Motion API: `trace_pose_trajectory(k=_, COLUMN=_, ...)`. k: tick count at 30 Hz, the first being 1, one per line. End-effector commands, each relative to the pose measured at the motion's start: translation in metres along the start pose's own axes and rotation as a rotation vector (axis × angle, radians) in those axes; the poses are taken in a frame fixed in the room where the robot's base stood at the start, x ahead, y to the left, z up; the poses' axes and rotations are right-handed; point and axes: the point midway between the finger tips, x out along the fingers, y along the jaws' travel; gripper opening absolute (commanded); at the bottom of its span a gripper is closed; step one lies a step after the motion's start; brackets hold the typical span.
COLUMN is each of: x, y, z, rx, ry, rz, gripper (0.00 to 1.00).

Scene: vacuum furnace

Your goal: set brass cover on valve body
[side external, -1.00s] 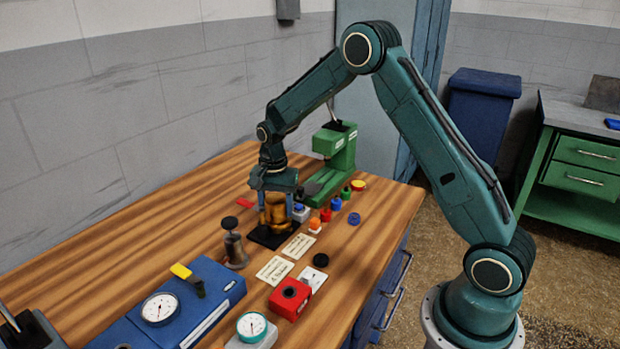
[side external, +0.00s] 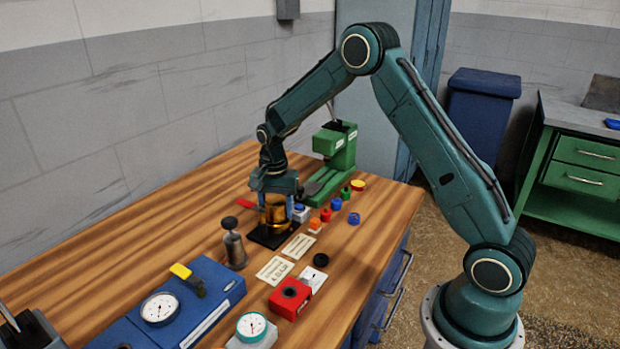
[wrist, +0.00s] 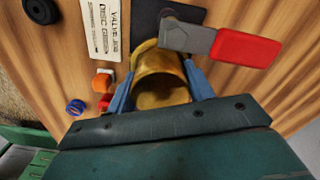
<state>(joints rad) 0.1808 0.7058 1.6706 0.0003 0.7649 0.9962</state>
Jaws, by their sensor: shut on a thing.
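My gripper (side external: 275,205) points down over a black base plate (side external: 266,238) on the wooden bench. In the wrist view its two blue fingers (wrist: 161,88) stand on either side of a rounded brass piece, the brass cover (wrist: 162,78), and are shut on it. Brass of the valve body (side external: 270,225) shows low between the fingers in the side view, just above the plate. A lever with a red grip (wrist: 245,47) sticks out beside the brass. The seam between cover and body is hidden, so I cannot tell whether they touch.
A green press-like stand (side external: 332,160) stands close behind my gripper. Small coloured knobs and caps, including a blue one (side external: 354,218), lie to the right. Paper labels (side external: 275,270), a grey metal bottle (side external: 234,248) and a red block (side external: 290,298) are in front.

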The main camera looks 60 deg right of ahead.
Motion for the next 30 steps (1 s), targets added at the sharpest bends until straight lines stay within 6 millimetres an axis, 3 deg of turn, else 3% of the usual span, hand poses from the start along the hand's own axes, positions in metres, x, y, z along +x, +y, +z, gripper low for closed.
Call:
trace_pose_trajectory(k=11, x=0.0021, y=-0.0001, z=-0.0001, rx=0.000, ry=0.000, rz=0.000, gripper=0.24)
trace_pose_trajectory(k=12, x=0.0022, y=-0.0001, z=-0.0001, rx=0.000, ry=0.000, rz=-0.001, gripper=0.54)
trace_pose_trajectory(k=16, x=0.0022, y=-0.0001, z=-0.0001, rx=0.000, ry=0.000, rz=0.000, gripper=0.78)
trace_pose_trajectory(k=22, x=0.0022, y=0.0000, z=0.0000, rx=0.000, ry=0.000, rz=0.000, gripper=0.78)
trace_pose_trajectory(k=25, x=0.0026, y=0.0002, z=0.0001, rx=0.000, ry=0.000, rz=0.001, gripper=0.96)
trace_pose_trajectory(k=30, x=0.0025, y=0.0001, z=0.0001, rx=0.000, ry=0.000, rz=0.000, gripper=0.96)
